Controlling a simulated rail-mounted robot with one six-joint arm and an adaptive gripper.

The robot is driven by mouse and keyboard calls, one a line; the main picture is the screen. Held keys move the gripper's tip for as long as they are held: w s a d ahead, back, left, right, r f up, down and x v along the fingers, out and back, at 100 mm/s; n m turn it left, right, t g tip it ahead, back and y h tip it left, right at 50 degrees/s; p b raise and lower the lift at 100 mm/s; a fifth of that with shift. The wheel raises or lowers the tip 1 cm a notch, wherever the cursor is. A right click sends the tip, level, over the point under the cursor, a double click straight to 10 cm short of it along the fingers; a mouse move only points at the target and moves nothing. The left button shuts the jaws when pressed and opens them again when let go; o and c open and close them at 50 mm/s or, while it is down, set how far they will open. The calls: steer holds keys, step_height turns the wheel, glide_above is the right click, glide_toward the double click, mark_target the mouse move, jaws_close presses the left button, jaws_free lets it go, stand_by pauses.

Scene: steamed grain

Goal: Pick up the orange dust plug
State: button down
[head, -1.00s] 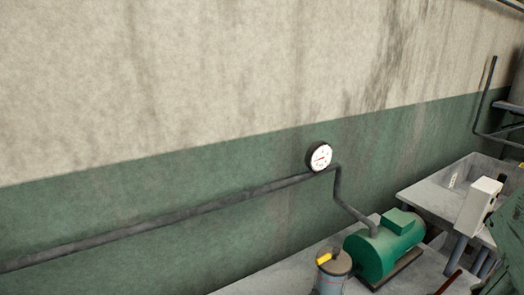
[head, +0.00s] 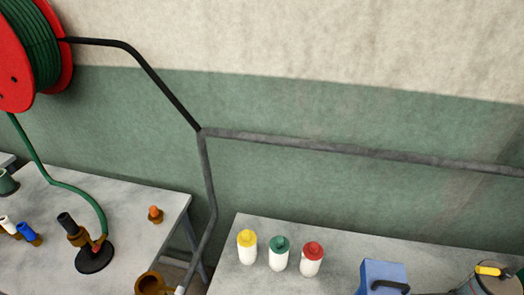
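A small orange plug (head: 154,210) with a brownish lower part stands on the right side of the left grey table (head: 130,200) in the head view. It looks upright and nothing touches it. My gripper is not in the head view, so I cannot see whether it is open or shut.
A black fitting on a round base (head: 95,260) joins a green hose from the red reel (head: 35,55). A blue piece (head: 28,233) lies further left. Bottles with yellow, green and red caps (head: 312,258) and a blue box (head: 382,278) stand on the right table. A gap separates the tables.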

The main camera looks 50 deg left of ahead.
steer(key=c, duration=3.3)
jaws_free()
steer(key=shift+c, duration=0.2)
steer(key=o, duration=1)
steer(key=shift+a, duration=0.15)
